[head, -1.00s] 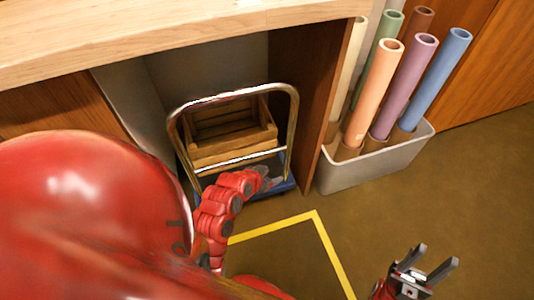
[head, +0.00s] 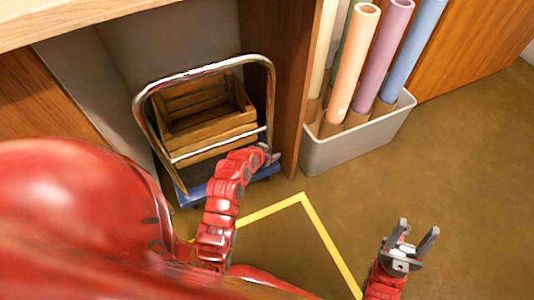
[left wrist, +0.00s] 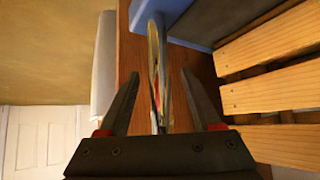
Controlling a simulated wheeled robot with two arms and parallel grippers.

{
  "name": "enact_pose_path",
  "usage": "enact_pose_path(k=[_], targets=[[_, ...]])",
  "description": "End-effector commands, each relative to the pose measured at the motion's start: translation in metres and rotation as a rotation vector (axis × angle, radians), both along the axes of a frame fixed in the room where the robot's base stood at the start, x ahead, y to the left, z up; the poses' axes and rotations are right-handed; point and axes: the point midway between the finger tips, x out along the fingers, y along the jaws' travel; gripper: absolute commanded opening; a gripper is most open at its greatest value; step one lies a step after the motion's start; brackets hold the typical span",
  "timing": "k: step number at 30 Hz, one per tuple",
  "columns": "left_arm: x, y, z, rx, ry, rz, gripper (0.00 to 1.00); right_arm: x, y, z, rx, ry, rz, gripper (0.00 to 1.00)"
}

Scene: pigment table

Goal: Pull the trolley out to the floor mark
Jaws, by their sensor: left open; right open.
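The trolley has a blue base (head: 190,196) and a bent chrome handle (head: 205,68), with its lower crossbar in front of a wooden crate. It stands in the recess under the table. The floor mark is a yellow tape outline (head: 303,197) on the brown floor in front, partly hidden by my arm. My left gripper (head: 270,154) is open at the right upright of the handle. In the left wrist view, the chrome handle tube (left wrist: 157,60) lies between its spread fingers (left wrist: 161,85). My right gripper (head: 417,230) is open and empty above the floor, right of the mark.
The wooden crate (head: 207,131) rides on the trolley. A wooden panel (head: 292,110) bounds the recess on the right. Beside it stands a grey bin (head: 345,152) of coloured rolls. The table top (head: 100,14) overhangs the recess. The floor at right is clear.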

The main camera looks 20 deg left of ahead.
Motion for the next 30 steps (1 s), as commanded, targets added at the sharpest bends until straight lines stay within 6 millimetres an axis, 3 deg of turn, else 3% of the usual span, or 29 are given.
enact_pose_path(k=[6,17,30], targets=[[0.0,0.0,0.0004,0.0,0.0,0.0,0.66,0.0001,0.0,0.0002,0.0,0.0,0.0,0.5],[-0.0001,0.0,0.0005,0.0,0.0,0.0,0.01,0.0002,-0.0001,0.0001,0.0,0.001,0.0,0.5],[-0.0001,0.0,0.0004,0.0,0.0,0.0,0.0,0.0003,-0.0001,0.0001,0.0,0.001,0.0,0.5]])
